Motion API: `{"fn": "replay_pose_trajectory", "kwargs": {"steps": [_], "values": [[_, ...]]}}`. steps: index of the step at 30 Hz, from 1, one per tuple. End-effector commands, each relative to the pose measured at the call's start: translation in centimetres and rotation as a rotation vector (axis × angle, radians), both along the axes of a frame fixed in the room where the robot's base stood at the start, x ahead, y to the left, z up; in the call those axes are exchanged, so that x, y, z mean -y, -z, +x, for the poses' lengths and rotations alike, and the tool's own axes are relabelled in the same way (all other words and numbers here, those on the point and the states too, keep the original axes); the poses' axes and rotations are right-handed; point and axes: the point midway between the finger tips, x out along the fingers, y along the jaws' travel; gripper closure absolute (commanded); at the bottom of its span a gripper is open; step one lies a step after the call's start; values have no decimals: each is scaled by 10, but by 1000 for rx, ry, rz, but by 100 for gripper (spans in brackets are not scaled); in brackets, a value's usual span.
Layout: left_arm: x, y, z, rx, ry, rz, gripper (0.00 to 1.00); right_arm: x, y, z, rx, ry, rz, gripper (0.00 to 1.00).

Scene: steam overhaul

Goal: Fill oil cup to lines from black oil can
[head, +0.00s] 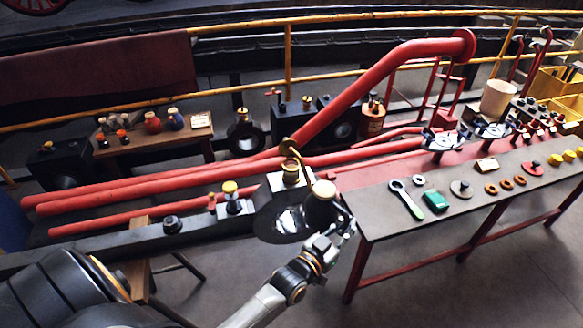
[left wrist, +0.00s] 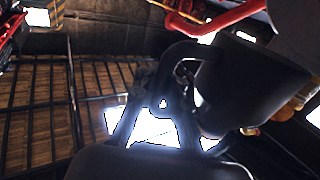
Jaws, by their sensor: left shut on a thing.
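My left gripper (head: 340,220) is shut on the black oil can (head: 318,213), beside the dark rod end of the engine. The can has a cream-yellow top and a curved brass spout that reaches up and left, over or close to the brass oil cup (head: 290,172). I cannot tell if the spout tip touches the cup. The cup sits on a pale block; its lines and oil level are too small to see. In the left wrist view the can's dark body (left wrist: 245,85) fills the right, with its handle by the fingers (left wrist: 160,115). My right gripper is not in view.
A dark bench (head: 385,210) with a wrench, green box and several small parts stands close right of the gripper. Red rods (head: 130,195) run behind the cup. Another brass-topped cup (head: 230,190) stands to the left. A wooden bench (head: 160,150) with jars is at the back left.

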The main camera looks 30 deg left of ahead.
Motion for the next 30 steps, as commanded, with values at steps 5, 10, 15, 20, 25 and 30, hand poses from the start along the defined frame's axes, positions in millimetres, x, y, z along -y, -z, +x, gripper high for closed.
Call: {"fn": "replay_pose_trajectory", "kwargs": {"steps": [5,10,15,20,25,30], "values": [[10,-12,-18,3,0,0,100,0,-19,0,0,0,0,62],[18,-17,-35,2,0,0,100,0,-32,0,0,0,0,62],[27,-23,-52,3,0,0,100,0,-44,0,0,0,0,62],[33,-25,-64,3,0,0,100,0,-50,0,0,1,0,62],[34,-24,-66,5,0,1,100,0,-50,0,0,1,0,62],[34,-25,-66,5,-1,1,100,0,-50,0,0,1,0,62]]}}
